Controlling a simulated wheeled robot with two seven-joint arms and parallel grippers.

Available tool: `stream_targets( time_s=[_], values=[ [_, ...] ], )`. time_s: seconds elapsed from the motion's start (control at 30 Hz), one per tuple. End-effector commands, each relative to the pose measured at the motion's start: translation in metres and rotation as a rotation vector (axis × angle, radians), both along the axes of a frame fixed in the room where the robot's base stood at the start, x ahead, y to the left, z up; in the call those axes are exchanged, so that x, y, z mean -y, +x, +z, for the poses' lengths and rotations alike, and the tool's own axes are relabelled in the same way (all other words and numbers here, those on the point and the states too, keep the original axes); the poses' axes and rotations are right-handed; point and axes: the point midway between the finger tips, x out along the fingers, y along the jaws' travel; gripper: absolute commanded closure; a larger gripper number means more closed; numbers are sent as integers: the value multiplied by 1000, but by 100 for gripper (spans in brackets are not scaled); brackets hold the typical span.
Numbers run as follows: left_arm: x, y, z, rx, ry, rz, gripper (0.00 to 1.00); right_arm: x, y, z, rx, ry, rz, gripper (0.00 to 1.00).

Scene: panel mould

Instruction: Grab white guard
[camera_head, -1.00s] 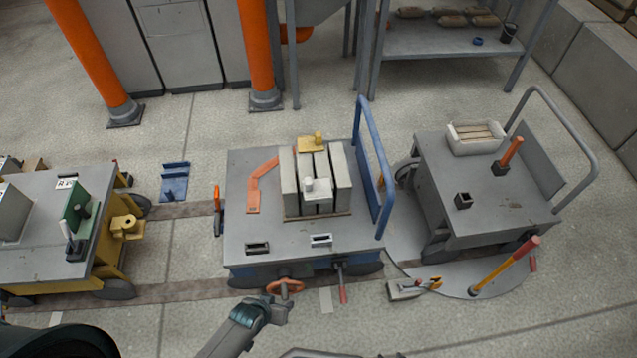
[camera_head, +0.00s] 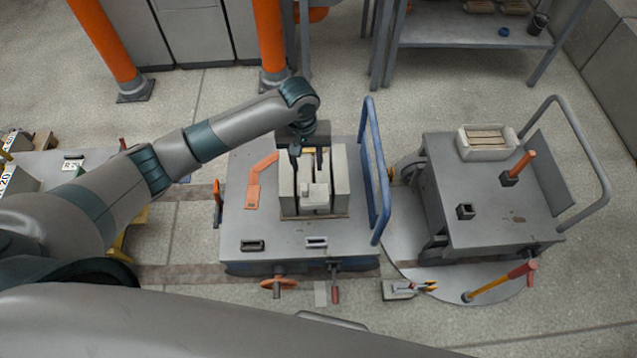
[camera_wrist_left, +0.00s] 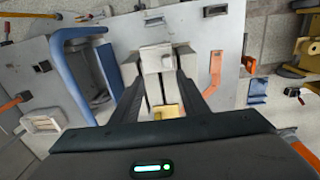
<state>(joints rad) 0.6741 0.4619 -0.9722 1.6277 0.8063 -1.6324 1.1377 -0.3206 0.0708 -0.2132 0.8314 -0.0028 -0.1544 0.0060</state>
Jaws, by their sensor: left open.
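The white guard (camera_head: 315,195) is a small pale block with a raised knob, at the front of the grey mould block (camera_head: 342,185) on the middle cart. It also shows in the left wrist view (camera_wrist_left: 157,60), upper middle. A yellow piece (camera_wrist_left: 168,112) lies at the mould's other end and is mostly covered by my gripper in the head view. My left gripper (camera_head: 308,156) is open over the mould's rear, near the yellow piece and behind the white guard. In the left wrist view its dark fingers (camera_wrist_left: 163,85) stand apart. My right gripper is not in view.
The middle cart (camera_head: 245,225) has a blue handrail (camera_head: 375,180) right of the mould and an orange bracket (camera_head: 254,190) to its left. A right-hand cart (camera_head: 490,210) carries a white tray (camera_head: 463,148) and an orange-handled tool (camera_head: 523,163). The cart's front top is mostly clear.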

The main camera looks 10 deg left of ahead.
Motion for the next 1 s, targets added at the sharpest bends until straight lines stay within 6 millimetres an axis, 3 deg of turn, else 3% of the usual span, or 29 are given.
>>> stream_targets(
  time_s=[0.13,0.57,0.77,1.0],
  values=[
    [-9,-1,15,-20,37,17,59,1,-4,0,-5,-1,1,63],
    [-9,-2,13,-22,38,19,59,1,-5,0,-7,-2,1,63],
    [-10,-2,-5,-23,40,20,59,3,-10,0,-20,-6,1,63],
    [-9,-2,-47,-25,39,20,59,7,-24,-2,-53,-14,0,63]
  ],
)
